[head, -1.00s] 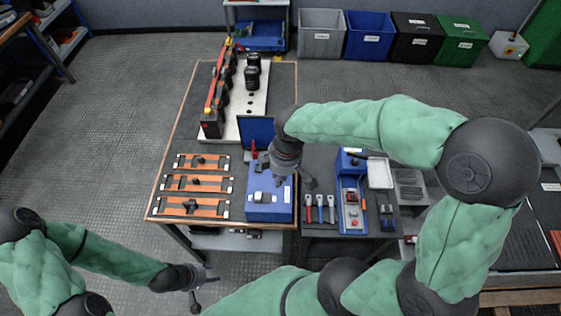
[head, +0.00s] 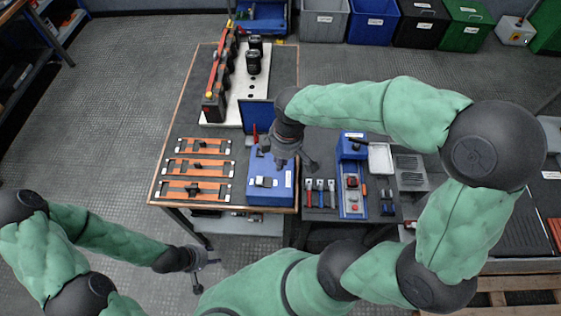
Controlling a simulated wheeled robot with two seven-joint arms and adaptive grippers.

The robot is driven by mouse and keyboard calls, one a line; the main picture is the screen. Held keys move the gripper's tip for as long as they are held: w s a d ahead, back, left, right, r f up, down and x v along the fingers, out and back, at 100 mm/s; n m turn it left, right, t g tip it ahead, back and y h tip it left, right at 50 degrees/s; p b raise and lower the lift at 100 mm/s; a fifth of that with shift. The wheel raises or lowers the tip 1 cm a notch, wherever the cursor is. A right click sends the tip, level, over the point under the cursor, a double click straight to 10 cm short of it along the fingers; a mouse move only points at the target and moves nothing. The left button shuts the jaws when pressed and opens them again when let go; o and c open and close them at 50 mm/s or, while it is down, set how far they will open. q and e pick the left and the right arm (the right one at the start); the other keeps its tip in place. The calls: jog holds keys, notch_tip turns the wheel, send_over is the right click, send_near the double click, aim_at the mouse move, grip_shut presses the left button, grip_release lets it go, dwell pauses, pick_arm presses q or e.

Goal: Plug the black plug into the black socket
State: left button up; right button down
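I cannot tell for sure which small part is the black plug or which is the black socket. A blue box (head: 284,197) with a raised blue lid (head: 257,114) stands at the bench's front right, with a small pale part (head: 264,182) on its top. My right gripper (head: 294,166) is over the back right of this box, fingers spread downward; no held thing shows between them. The wrist hides part of the box. My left gripper (head: 208,276) is low at the lower left, in front of the bench, open and empty.
Orange strips with black parts (head: 196,190) lie on the bench's left. Black cylinders (head: 253,61) stand on a white plate (head: 249,86) at the back. A side table holds tools (head: 320,191) and a blue tray unit (head: 353,190). Bins line the far wall.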

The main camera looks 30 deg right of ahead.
jog(key=w+d+p, duration=0.2)
jog(key=w+d, duration=0.3)
jog(key=w, duration=0.4)
jog(key=w+d+p, duration=0.2)
jog(key=w+d, duration=0.4)
jog(key=w, duration=0.4)
jog(key=shift+f+h, duration=0.2)
jog(key=shift+h, duration=0.2)
dwell(2.1)
jog(key=shift+a+n+g+p, duration=0.1)
jog(key=shift+n+g+p, duration=0.25)
jog(key=shift+p, duration=0.2)
dwell(0.5)
jog(key=shift+f+b, duration=4.5)
jog(key=shift+f, duration=4.1)
